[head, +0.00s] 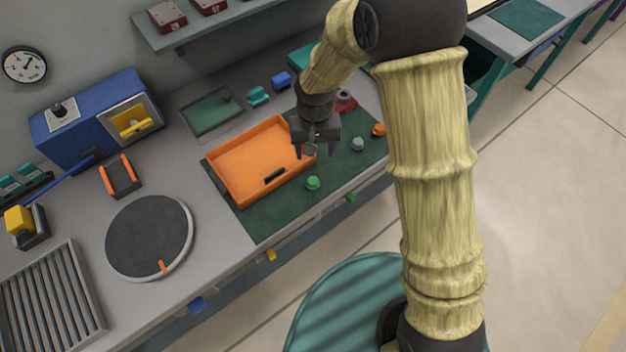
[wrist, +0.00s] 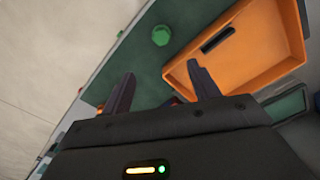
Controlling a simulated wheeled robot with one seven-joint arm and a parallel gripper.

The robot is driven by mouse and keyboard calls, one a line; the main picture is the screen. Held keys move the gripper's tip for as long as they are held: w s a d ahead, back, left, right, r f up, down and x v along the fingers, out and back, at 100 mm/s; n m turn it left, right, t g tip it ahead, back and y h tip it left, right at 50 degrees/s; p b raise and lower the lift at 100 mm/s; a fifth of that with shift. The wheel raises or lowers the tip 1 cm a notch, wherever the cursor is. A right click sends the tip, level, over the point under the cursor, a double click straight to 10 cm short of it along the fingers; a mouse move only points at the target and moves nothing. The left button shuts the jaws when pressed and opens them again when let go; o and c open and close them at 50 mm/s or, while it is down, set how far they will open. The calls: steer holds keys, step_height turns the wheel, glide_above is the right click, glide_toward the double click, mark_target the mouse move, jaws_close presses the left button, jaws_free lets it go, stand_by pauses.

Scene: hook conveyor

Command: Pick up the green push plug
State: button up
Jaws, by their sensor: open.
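The green push plug (head: 313,183) stands on the dark green mat (head: 262,222), just in front of the orange tray (head: 222,187). In the wrist view the green push plug (wrist: 161,35) shows near the top, beyond my fingertips and beside the tray's edge. My gripper (head: 318,152) is open and empty, above the right end of the tray. It is apart from the plug, which lies toward the bench's front edge from it. In the wrist view the two fingers of my gripper (wrist: 160,82) are spread, with nothing between them.
A grey plug (head: 358,144) and an orange plug (head: 378,130) stand on the mat to the right. A red piece (head: 345,100) is behind my gripper. The tray's walls rise beside the green plug. A round dark turntable (head: 148,238) is at left. The mat around the plug is clear.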

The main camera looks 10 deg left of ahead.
steer(key=p, duration=0.2)
glide_above(313, 178)
steer(key=f, duration=0.7)
steer(key=shift+w+d+f, duration=0.15)
steer(key=shift+w+f, duration=0.15)
steer(key=shift+w, duration=0.05)
steer(key=shift+s+f+p, duration=0.2)
steer(key=shift+f+p, duration=0.15)
steer(key=shift+f, duration=0.1)
steer(key=f, duration=0.1)
steer(key=f+p, duration=0.1)
steer(key=shift+s+a+f+p, duration=0.2)
steer(key=shift+f+p, duration=0.1)
steer(key=shift+f, duration=0.8)
steer(key=c, duration=1)
